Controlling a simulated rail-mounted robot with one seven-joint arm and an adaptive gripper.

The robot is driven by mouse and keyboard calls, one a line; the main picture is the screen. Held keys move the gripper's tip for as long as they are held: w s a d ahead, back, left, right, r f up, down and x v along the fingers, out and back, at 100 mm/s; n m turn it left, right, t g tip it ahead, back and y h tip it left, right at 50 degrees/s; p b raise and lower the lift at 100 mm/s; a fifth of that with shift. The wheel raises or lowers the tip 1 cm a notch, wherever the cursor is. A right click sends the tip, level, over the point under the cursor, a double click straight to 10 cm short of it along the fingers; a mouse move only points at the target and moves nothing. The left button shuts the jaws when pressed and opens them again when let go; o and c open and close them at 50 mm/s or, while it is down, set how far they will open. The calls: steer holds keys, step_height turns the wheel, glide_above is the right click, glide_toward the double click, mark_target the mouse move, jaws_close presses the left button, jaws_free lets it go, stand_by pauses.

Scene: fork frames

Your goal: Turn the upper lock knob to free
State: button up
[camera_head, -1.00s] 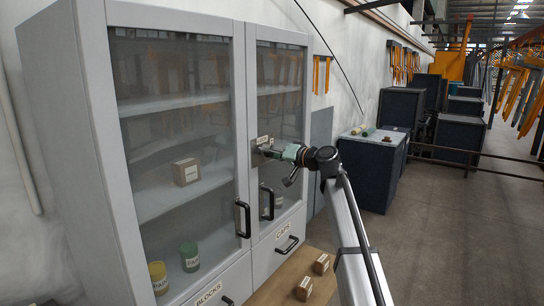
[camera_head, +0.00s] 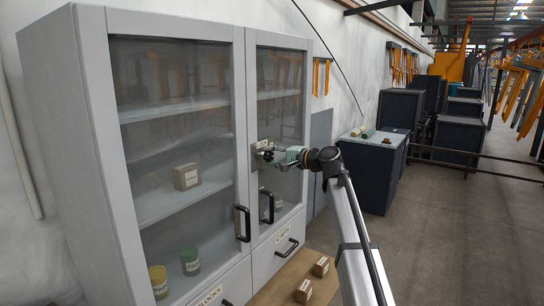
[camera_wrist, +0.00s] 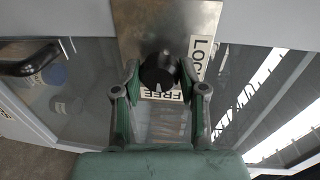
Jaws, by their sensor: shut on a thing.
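The black lock knob (camera_wrist: 157,74) sits on a metal plate (camera_wrist: 160,22) in the wrist view. A label reading LOCK (camera_wrist: 201,55) is right of the knob, and a label reading FREE (camera_wrist: 160,94) is below it, partly covered. My gripper (camera_wrist: 159,70) is shut on the knob, with a green-padded finger on each side. In the head view, my gripper (camera_head: 282,155) is at the plate (camera_head: 262,144) on the right glass door; the knob is hidden there. I cannot tell which label the knob points to.
The grey cabinet (camera_head: 70,130) has two glass doors with black handles, one on the left door (camera_head: 243,222) and one on the right door (camera_head: 266,206). A labelled drawer (camera_head: 280,262) lies below the right door. Open floor (camera_head: 450,235) is to the right.

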steer(key=shift+m, duration=0.3)
steer(key=o, duration=1.1)
steer(key=shift+o, duration=0.2)
steer(key=v, duration=1.2)
steer(key=shift+w, duration=0.1)
